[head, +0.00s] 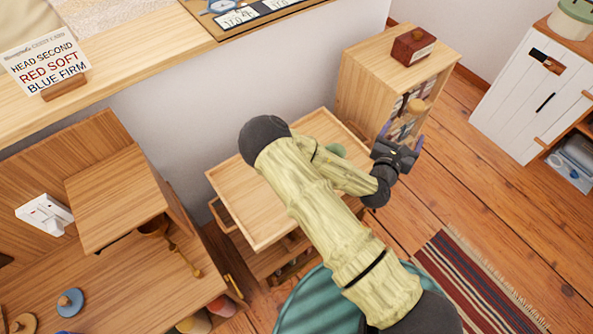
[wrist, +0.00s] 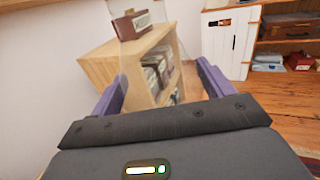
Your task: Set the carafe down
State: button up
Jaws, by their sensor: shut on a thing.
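My gripper (head: 402,139) is at the end of my outstretched arm, right of the tray-topped wooden stand and in front of the small bookcase. In the wrist view, its two purple fingers are shut on a clear glass thing, which I take for the carafe (wrist: 150,77). The glass is see-through, and its outline is faint against the bookcase. A round tan piece (head: 416,106) shows just above the fingers in the head view; I cannot tell whether it belongs to the carafe. The carafe's base is not clearly visible.
The bookcase (head: 375,57) carries a dark red box (head: 413,46). A white cabinet (head: 515,85) stands right. A striped rug (head: 470,280) lies on the floor.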

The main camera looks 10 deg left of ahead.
jog(key=w+a+f+n+y+b, duration=0.25)
jog(key=a+y+b, duration=0.2)
jog(key=a, duration=0.35)
jog(key=w+a+f+n+y+b, duration=0.1)
jog(key=a+f+n+y+b, duration=0.15)
jog(key=a+b, duration=0.45)
jog(key=s+a+n+g+y+b, duration=0.1)
jog(key=s+a+n+y+b, duration=0.1)
jog(key=a+y+b, duration=0.3)
jog(key=s+a+r+n+g+y+b, duration=0.1)
jog(key=a+n+y+b, duration=0.3)
jog(key=a, duration=0.9)
jog(key=shift+s+a+g+y+b, duration=0.4)
jog(key=shift+s+g+y, duration=0.1)
jog(key=shift+s+g, duration=0.25)
jog(key=shift+w, duration=0.15)
notch_tip(320, 180, down, 6)
jog(key=b, duration=0.2)
jog(key=shift+f, duration=0.15)
jog(key=shift+f+b, duration=0.7)
jog(key=shift+f, duration=1.15)
